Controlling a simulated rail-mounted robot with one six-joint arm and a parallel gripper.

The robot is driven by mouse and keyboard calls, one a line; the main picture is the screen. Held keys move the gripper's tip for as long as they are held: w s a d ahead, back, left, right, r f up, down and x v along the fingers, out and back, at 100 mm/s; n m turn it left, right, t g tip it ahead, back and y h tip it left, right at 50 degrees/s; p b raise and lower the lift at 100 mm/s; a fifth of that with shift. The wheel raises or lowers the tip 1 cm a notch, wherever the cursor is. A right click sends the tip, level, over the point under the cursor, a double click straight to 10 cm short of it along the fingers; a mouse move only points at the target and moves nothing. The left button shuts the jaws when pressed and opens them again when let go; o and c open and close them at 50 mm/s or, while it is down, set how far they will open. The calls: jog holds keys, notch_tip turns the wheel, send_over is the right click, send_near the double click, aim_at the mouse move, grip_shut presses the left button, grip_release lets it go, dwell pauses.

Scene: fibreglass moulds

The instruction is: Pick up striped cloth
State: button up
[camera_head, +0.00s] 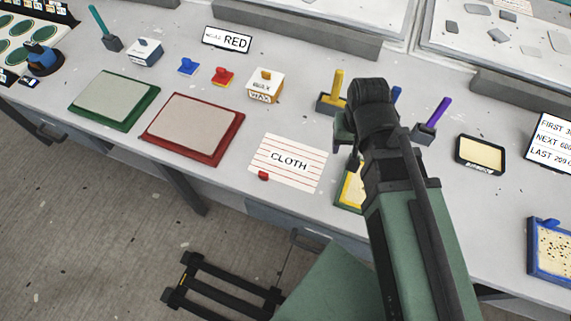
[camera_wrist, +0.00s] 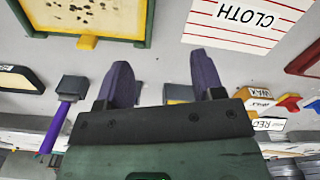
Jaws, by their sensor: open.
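The striped cloth (camera_head: 289,162) lies flat on the grey bench, white with red lines and the word CLOTH. A small red piece (camera_head: 263,176) sits on its lower left edge. In the wrist view the cloth (camera_wrist: 243,22) shows at the upper right, upside down, beyond the fingertips. My gripper (camera_wrist: 162,75) is open with nothing between its two purple-grey fingers. It is to the right of the cloth and apart from it. In the head view my arm hides most of the gripper.
A red-framed board (camera_head: 193,128) and a green-framed board (camera_head: 114,99) lie to the left. A white wax box (camera_head: 264,87) and a yellow-handled tool (camera_head: 335,92) stand behind.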

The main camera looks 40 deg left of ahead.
jog(key=b, duration=0.1)
send_near(264, 173)
jog(key=w+d, duration=0.1)
jog(key=a+m, duration=0.1)
jog(key=m, duration=0.3)
jog(key=f+b, duration=0.1)
jog(key=b, duration=0.1)
jog(key=f+b, duration=0.4)
jog(key=shift+s+a+f, duration=0.1)
jog(key=shift+s+f, duration=0.15)
jog(key=shift+r, duration=0.15)
jog(key=f+b, duration=0.5)
jog(key=shift+s+f, duration=0.2)
jog(key=shift+r, duration=0.25)
jog(key=c, duration=1)
